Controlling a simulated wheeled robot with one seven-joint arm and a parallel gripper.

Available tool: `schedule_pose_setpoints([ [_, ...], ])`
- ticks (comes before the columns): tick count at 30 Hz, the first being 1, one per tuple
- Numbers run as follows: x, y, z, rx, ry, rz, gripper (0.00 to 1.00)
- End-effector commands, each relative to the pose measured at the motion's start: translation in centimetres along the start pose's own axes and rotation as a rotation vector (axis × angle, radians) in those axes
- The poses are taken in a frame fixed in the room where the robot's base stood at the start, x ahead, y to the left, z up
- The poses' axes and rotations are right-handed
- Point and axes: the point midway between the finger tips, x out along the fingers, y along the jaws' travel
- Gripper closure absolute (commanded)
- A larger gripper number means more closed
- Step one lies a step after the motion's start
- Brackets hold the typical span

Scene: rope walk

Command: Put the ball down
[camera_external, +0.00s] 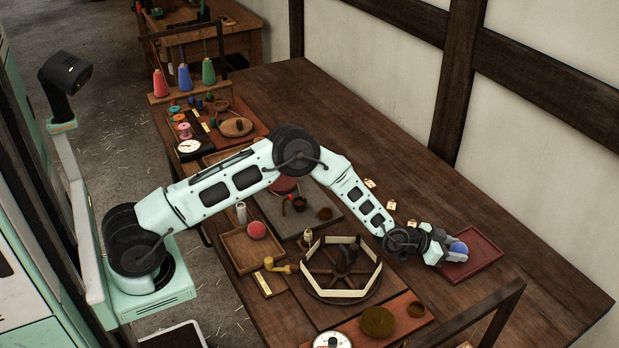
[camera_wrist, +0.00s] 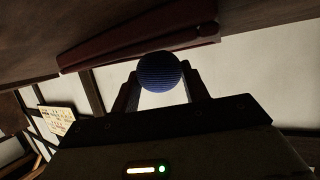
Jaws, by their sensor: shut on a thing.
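A blue ball (camera_external: 458,248) with a ribbed surface is held in my gripper (camera_external: 448,249). In the wrist view the ball (camera_wrist: 160,72) sits between the two fingertips of my gripper (camera_wrist: 160,82), which are shut on it. In the external view the ball is at or over the left part of a dark red tray (camera_external: 487,250) on the table's right side. The tray's edge also shows behind the ball in the wrist view (camera_wrist: 110,50). I cannot tell whether the ball touches the tray.
A red ball (camera_external: 257,229) lies in a wooden tray (camera_external: 232,252) at the table's left edge. A round wooden reel frame (camera_external: 342,292) with pale band stands left of my gripper. Small tags (camera_external: 391,206) lie behind it. The table's back middle (camera_external: 350,110) is clear.

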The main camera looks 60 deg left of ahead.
Motion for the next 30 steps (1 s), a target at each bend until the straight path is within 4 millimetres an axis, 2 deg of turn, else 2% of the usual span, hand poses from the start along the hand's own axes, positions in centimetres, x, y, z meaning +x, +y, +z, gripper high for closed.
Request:
schedule_pose_setpoints([
  [2,0.0,0.0,0.0,0.000,0.001,0.000,0.81],
  [3,0.0,0.0,0.0,0.000,0.000,0.000,0.49],
  [5,0.0,0.0,0.0,0.000,0.000,0.000,0.33],
  [14,0.0,0.0,-0.1,0.000,0.000,0.000,0.33],
  [20,-0.6,-0.1,-1.5,0.000,0.000,-0.001,0.33],
  [23,-1.9,-0.1,-1.2,0.002,0.000,0.000,0.33],
  [30,-6.4,-0.1,-1.1,0.002,0.000,0.000,0.33],
])
